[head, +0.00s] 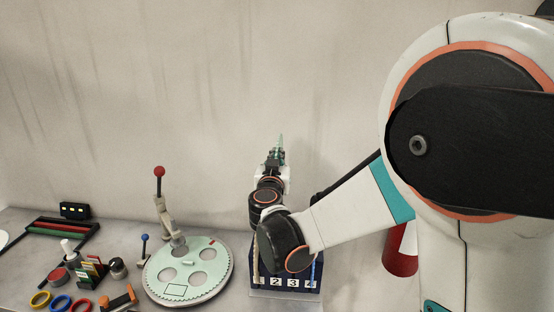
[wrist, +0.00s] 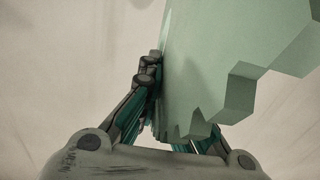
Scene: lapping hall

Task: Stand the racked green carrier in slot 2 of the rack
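The green carrier (wrist: 225,65) is a pale green plate with a toothed edge. It fills much of the wrist view and shows edge-on as a thin upright sliver in the head view (head: 281,142). My gripper (head: 276,157) is shut on it and holds it high above the rack. In the wrist view, the left finger shows beside the plate and the plate hides much of the right one. The dark blue rack (head: 286,270) has labels 1 to 4 on its front. My arm covers its top, so slot 2's opening is hidden.
A pale round plate with holes (head: 187,284) lies left of the rack, with a red-knobbed lever (head: 159,172) behind it. Coloured rings (head: 60,303) and small items crowd the bench's left. A red cylinder (head: 400,255) is at right. The wall is behind.

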